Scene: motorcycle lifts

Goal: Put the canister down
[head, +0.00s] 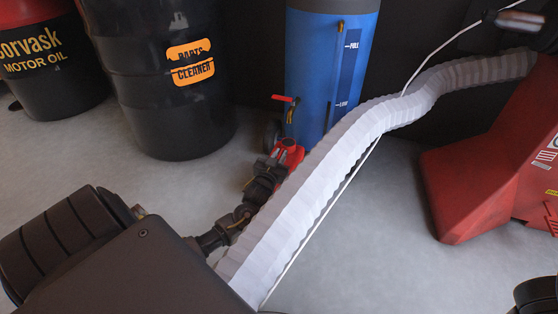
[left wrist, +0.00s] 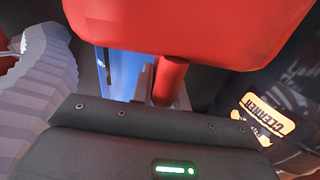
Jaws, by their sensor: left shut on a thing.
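The red canister (left wrist: 190,25) fills the top of the left wrist view, close to the camera, with a red bar-like part (left wrist: 170,80) below its body. In the head view only a small red part (head: 289,154) shows at the end of my left arm; the white ribbed hose hides much there. My left gripper (head: 268,170) is shut on the canister, in front of the blue tank. Its fingertips are largely hidden. Whether the canister's bottom touches the floor cannot be seen.
A blue tank (head: 325,75) with a red-handled tap stands just behind. Black drums (head: 165,110) stand at the left. A white ribbed hose (head: 330,155) crosses the middle. A red machine (head: 475,180) stands at right. Grey floor (head: 380,250) is clear between hose and machine.

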